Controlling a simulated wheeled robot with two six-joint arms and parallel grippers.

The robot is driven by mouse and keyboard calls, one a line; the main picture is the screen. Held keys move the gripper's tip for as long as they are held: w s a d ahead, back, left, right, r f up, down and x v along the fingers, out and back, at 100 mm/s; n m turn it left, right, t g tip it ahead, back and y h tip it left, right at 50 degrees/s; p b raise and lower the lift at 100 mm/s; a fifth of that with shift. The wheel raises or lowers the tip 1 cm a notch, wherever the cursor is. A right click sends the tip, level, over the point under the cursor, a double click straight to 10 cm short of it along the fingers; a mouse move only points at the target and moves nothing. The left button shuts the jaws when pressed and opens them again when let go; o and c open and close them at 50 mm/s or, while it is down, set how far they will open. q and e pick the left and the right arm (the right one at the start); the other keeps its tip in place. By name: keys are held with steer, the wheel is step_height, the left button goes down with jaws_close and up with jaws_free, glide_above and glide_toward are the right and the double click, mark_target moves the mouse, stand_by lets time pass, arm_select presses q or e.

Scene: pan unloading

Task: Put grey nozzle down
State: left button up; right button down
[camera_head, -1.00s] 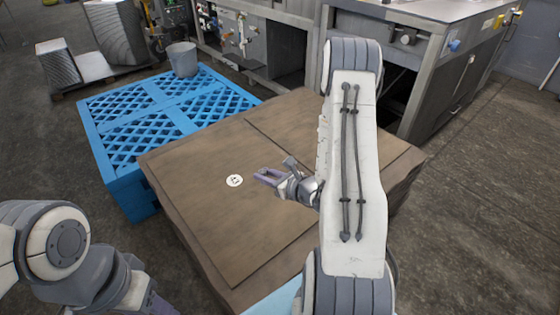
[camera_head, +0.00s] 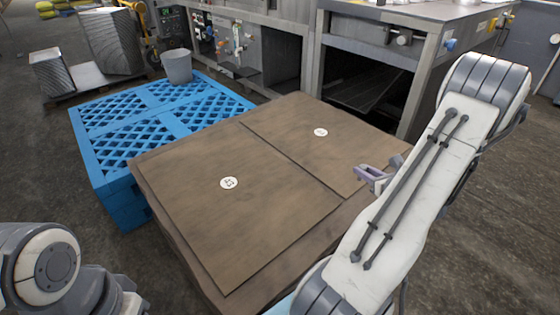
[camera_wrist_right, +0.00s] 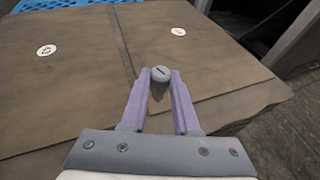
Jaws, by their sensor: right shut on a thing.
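The grey nozzle (camera_wrist_right: 160,74) is a small rounded grey piece with a dark slot on top, between the purple fingertips in the right wrist view. My right gripper (camera_head: 370,173) is shut on it and hangs over the right part of the brown box top (camera_head: 190,150). In the head view I cannot make the nozzle out. The gap between nozzle and box top is hard to judge. My left gripper is out of sight; only its arm shows at the lower left.
Two round white markers (camera_head: 229,183) (camera_head: 320,132) lie on the box top, which is otherwise clear. A blue pallet (camera_head: 100,170) with a grey bucket (camera_head: 177,66) stands behind left. Metal machines (camera_head: 370,55) stand behind the box.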

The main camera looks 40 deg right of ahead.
steer(key=s+d, duration=0.1)
steer(key=s, duration=0.1)
steer(key=b, duration=0.4)
glide_above(332, 195)
step_height(332, 195, down, 7)
steer(key=shift+s+f, duration=0.1)
steer(key=shift+s, duration=0.05)
steer(key=shift+f+b, duration=1.1)
steer(key=shift+f, duration=0.9)
steer(key=shift+f, duration=0.1)
steer(key=shift+f, duration=0.15)
steer(key=c, duration=0.7)
jaws_free()
steer(key=shift+o, duration=0.2)
